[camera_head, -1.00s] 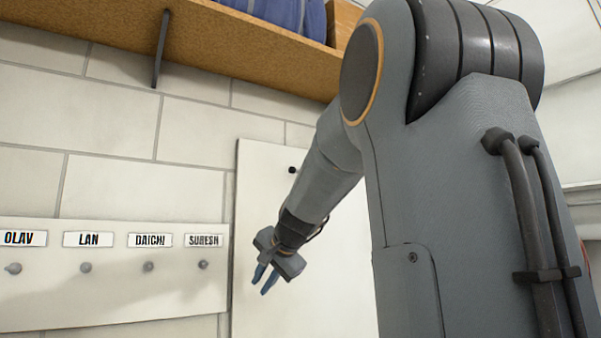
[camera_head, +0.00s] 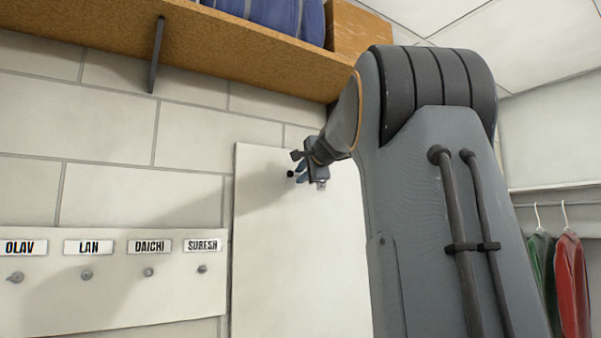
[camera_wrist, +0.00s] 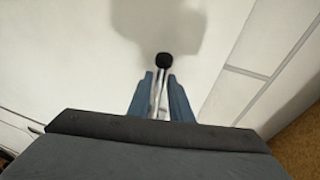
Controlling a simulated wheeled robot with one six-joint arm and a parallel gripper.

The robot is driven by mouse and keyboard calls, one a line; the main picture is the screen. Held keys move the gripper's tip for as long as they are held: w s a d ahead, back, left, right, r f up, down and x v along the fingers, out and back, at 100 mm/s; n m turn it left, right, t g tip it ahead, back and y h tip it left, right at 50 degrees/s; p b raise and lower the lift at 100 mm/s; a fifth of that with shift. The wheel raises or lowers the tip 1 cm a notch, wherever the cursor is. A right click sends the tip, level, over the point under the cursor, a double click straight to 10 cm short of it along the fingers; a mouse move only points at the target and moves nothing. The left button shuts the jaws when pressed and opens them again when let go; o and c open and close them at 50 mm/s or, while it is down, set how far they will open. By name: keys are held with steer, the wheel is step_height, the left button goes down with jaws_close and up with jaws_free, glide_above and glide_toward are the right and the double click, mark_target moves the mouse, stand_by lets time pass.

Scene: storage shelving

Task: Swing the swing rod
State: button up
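The swing rod shows in the wrist view as a thin pale rod (camera_wrist: 161,90) below a round black knob (camera_wrist: 164,60). In the head view the knob (camera_head: 290,174) sits on a white panel (camera_head: 270,250) on the wall; the rod cannot be made out there. My gripper (camera_head: 300,172) is close to the knob, just right of it. In the wrist view its blue fingers (camera_wrist: 160,78) are apart, with the rod seen in the gap between them. I cannot tell whether the fingers surround the rod or are in front of it. The rod's lower part is hidden by my gripper.
A wooden shelf (camera_head: 230,42) with a bracket (camera_head: 156,55) runs above, holding blue fabric (camera_head: 275,14) and a box (camera_head: 355,28). A name board with hooks (camera_head: 115,300) is at the lower left. Clothes (camera_head: 570,270) hang at the right.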

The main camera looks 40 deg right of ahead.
steer(key=shift+x, duration=0.85)
steer(key=shift+c, duration=0.4)
jaws_close()
